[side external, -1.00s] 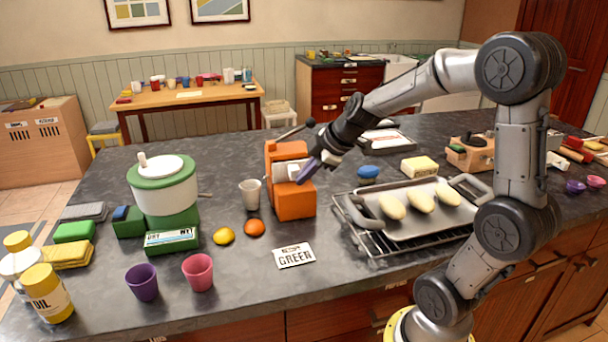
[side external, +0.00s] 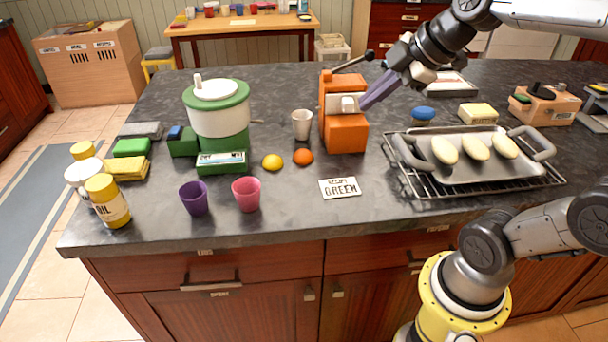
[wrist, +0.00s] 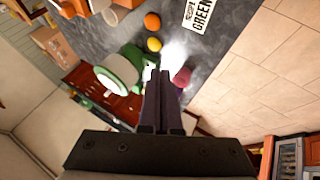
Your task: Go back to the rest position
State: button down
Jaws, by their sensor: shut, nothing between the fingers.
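My gripper (side external: 365,105) is shut and empty, its dark purple fingers together. In the side view its fingertips overlap the upper right of the orange machine (side external: 347,132); I cannot tell whether they touch it. In the wrist view the fingers (wrist: 162,76) point toward the counter area with the pink cup (wrist: 182,77) and the green-and-white cooker (wrist: 120,68). My forearm reaches in from the upper right of the side view.
The pink cup (side external: 246,194) and purple cup (side external: 194,199) stand near the counter's front edge. A metal tray (side external: 470,172) with pale oval items sits on a rack at right. A GREEN card (side external: 340,188), lemon (side external: 272,162) and orange (side external: 303,157) lie on the counter (side external: 290,225).

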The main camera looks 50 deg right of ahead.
jog(key=s+a+f+m+g, duration=0.1)
jog(key=s+a+f+m, duration=0.1)
jog(key=s+m, duration=0.3)
jog(key=s+a+f+m+g, duration=0.1)
jog(key=s+a+f+m, duration=0.1)
jog(key=s+f+m, duration=0.3)
jog(key=shift+s+a+m+h, duration=0.3)
jog(key=shift+s+a, duration=0.05)
jog(key=shift+s, duration=0.25)
